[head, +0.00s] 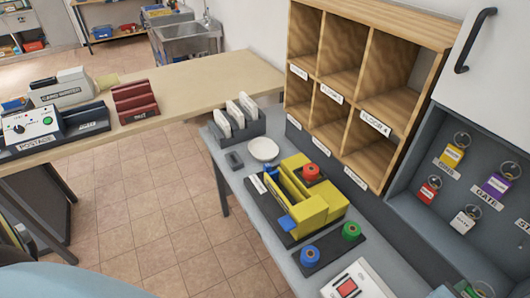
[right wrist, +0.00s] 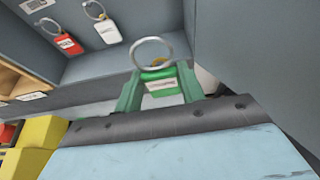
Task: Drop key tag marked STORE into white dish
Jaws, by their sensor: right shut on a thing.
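The white dish (head: 263,149) sits on the grey counter beside the card rack, and looks empty. My right gripper (right wrist: 160,88) is shut on a green key tag (right wrist: 161,86) with a metal ring (right wrist: 152,40) standing above it. The tag's pale label is too small to read. In the head view, only a bit of the green grip and the ring shows at the bottom right edge, below the key cabinet. My left gripper is not in view.
The key cabinet (head: 405,210) holds yellow (head: 452,155), purple (head: 495,186), red (head: 428,191) and white (head: 464,221) tags. Between it and the dish are a yellow box (head: 320,207), coloured spools and wooden pigeonholes (head: 345,150). A card rack (head: 237,125) stands behind the dish.

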